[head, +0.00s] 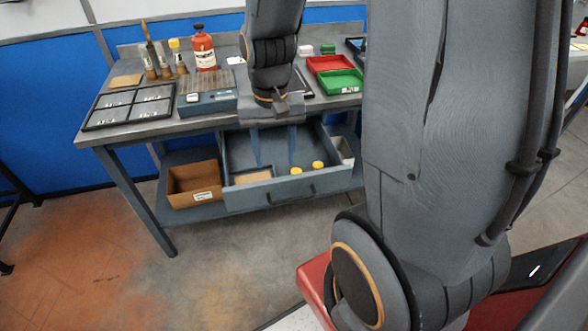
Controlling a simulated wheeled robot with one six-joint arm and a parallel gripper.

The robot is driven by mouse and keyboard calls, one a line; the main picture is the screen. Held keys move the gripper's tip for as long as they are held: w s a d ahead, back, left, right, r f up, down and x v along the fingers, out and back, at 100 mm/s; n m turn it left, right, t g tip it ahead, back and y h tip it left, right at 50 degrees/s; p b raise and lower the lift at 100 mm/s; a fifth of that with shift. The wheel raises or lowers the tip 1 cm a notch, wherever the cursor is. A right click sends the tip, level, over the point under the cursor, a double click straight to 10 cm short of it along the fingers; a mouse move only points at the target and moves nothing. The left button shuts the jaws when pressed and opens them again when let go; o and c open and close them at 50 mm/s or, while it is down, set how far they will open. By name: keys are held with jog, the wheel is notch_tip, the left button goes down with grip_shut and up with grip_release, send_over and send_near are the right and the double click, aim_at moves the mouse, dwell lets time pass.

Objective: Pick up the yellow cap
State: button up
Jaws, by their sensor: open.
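Two small yellow caps sit side by side in the open drawer of the bench, near its front wall. One is the left yellow cap (296,171), the other the right yellow cap (318,166). A third yellow top, on a bottle (174,45), shows on the bench at the back left. My gripper (275,158) points down over the open drawer (250,196), its two bluish fingers apart with nothing visible between them. Whether the fingertips touch the drawer floor I cannot tell.
A tan piece (252,176) lies in the drawer's left part. A cardboard box (194,184) stands on the shelf left of the drawer. The bench holds a black tray (128,106), a red bottle (203,50), and red (329,64) and green (341,82) trays.

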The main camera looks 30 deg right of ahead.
aim_at(296, 171)
jog(key=w+d+f+m, duration=0.5)
jog(key=w+d+f, duration=0.1)
jog(key=d, duration=0.1)
jog(key=w+d+f+m, duration=0.3)
jog(key=f, duration=0.1)
jog(key=shift+w+d+m, duration=0.1)
jog(key=shift+d+m, duration=0.2)
jog(key=shift+d, duration=0.05)
jog(key=shift+d+f, duration=0.2)
jog(key=shift+f, duration=0.55)
jog(key=shift+s+a+f+p, duration=0.1)
jog(key=shift+s+f+p, duration=0.1)
jog(key=shift+f, duration=1.45)
jog(key=shift+s+f+p, duration=0.1)
jog(key=shift+f+p, duration=0.05)
jog(key=shift+f, duration=1.5)
jog(key=c, duration=1.1)
